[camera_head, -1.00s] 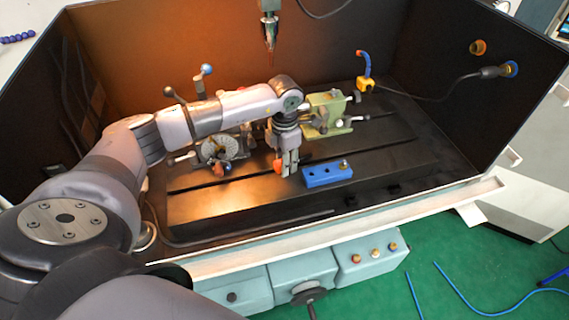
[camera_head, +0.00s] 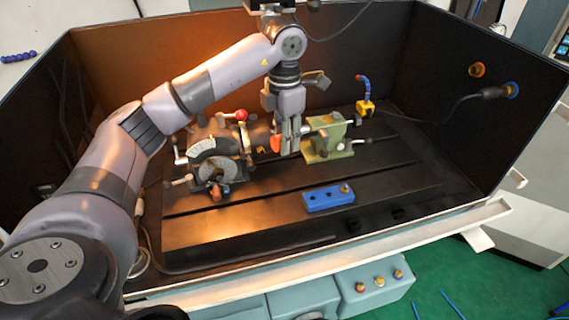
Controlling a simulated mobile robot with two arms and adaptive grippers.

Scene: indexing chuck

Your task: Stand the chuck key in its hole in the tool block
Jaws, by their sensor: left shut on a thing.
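My left gripper (camera_head: 291,149) is shut on the chuck key (camera_head: 276,144), of which an orange-red part shows at the left of the fingers. The rest of the key is hidden or too small to make out. The gripper points down and is beyond the tool block, toward the back of the machine bed. The tool block (camera_head: 315,204) is a blue bar with dark holes in its top, lying near the bed's front edge. A small brass-coloured piece (camera_head: 345,188) stands at its right end. My right gripper is not in view.
The indexing chuck (camera_head: 215,170) with its graduated dial and levers stands left of the gripper. A green vise-like fixture (camera_head: 327,138) stands close at its right. A yellow-based blue hose (camera_head: 364,107) is farther right. The slotted black bed (camera_head: 250,215) is clear left of the block.

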